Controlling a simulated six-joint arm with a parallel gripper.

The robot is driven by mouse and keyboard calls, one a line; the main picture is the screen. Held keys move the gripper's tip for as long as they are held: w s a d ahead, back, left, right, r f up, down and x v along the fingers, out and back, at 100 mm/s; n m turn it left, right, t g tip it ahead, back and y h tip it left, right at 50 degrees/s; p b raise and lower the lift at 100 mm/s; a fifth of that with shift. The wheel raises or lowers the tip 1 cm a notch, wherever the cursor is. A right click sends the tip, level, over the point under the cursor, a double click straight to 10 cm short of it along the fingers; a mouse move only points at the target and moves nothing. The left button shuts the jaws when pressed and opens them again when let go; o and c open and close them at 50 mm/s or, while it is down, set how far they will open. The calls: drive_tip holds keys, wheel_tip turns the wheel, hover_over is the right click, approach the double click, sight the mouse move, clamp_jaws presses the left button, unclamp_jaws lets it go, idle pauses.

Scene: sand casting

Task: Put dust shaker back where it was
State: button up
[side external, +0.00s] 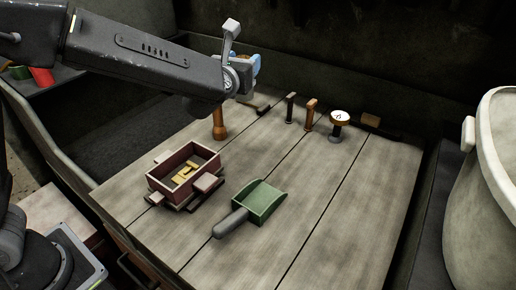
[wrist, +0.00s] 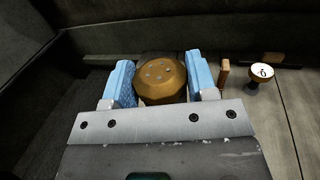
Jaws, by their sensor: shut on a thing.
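In the wrist view, the dust shaker (wrist: 160,76) is a brown-gold, faceted piece with small holes in its top. It sits between the two blue finger pads of my gripper (wrist: 160,84), which is shut on it. In the side view, my gripper (side external: 246,64) is at the end of the arm, above the far left part of the table. The arm hides much of the held shaker there. An orange-brown piece with a wide foot (side external: 220,129) shows just below the arm; I cannot tell whether it is part of the shaker.
A reddish moulding box (side external: 163,186) with a yellow pattern inside stands at the left of the wooden table (side external: 330,215). A green scoop (side external: 264,200) lies near the middle. An orange block (side external: 310,113) and a round gauge (side external: 340,118) stand at the back. A large pale vessel (side external: 490,190) is at the right.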

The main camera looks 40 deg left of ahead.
drive_tip(key=shift+d+f+n+g+y, duration=0.15)
drive_tip(key=shift+d+f+n+y, duration=0.4)
drive_tip(key=shift+f, duration=2.35)
drive_tip(key=shift+d+f+m+g+y, duration=0.2)
drive_tip(key=shift+d+f, duration=0.65)
drive_tip(key=shift+f, duration=2)
drive_tip(key=shift+d+f+n+g+y, duration=0.1)
drive_tip(key=shift+d+f+n+y, duration=0.45)
drive_tip(key=shift+f, duration=2.35)
drive_tip(key=shift+d, duration=0.15)
drive_tip(key=shift+f, duration=0.15)
drive_tip(key=o, duration=0.8)
drive_tip(key=shift+o, duration=0.2)
